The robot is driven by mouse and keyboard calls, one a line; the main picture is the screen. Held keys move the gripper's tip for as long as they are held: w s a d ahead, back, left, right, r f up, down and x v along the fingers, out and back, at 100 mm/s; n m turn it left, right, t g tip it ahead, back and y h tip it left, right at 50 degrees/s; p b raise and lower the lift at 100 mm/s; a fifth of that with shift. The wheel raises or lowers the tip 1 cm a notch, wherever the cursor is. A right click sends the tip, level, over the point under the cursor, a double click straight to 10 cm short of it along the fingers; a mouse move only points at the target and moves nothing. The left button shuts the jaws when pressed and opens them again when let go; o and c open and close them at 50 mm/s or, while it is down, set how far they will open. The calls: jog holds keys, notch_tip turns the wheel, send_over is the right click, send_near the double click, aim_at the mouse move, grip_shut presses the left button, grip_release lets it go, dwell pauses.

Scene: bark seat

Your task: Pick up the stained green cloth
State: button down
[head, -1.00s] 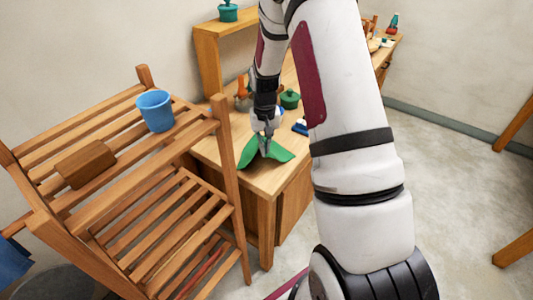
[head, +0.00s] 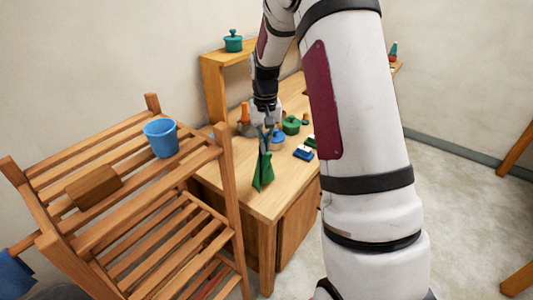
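The green cloth (head: 263,172) hangs down in folds from my gripper (head: 266,133) in the head view, above the wooden cabinet top (head: 285,193). My gripper is shut on the upper end of the cloth. The cloth's lower tip hangs over the front part of the top; I cannot tell whether it touches the wood. Stains on the cloth are too small to make out.
A slatted wooden rack (head: 130,215) stands at the left, with a blue bucket (head: 161,138) and a wooden block (head: 93,187) on it. A green pot (head: 291,125) and a blue-and-white brush (head: 304,153) sit behind the cloth.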

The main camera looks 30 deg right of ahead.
notch_tip(320, 180, up, 6)
jog(key=shift+r, duration=0.25)
